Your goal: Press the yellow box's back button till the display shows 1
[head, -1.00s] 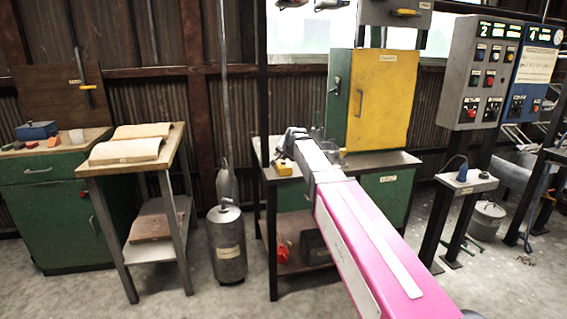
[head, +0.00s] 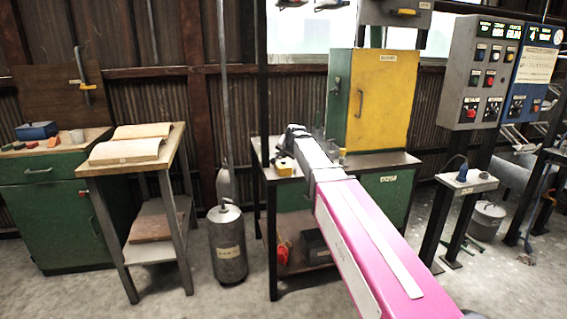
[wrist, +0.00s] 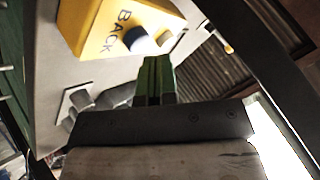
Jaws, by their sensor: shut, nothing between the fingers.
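The small yellow box (head: 285,167) sits on the left end of the metal bench in the head view, partly behind my wrist. In the wrist view the yellow box (wrist: 95,28) is tilted at the top, with dark "BACK" lettering. My gripper (wrist: 155,60) is shut and empty. Its green fingertips are just below the two caps; I cannot tell whether they touch. No display on the box is readable in these views.
A green cabinet with a yellow door (head: 382,100) stands on the bench (head: 385,160) behind my arm. Grey (head: 478,75) and blue (head: 535,75) control panels are at right. A wooden table (head: 130,165) and a grey canister (head: 227,250) are at left.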

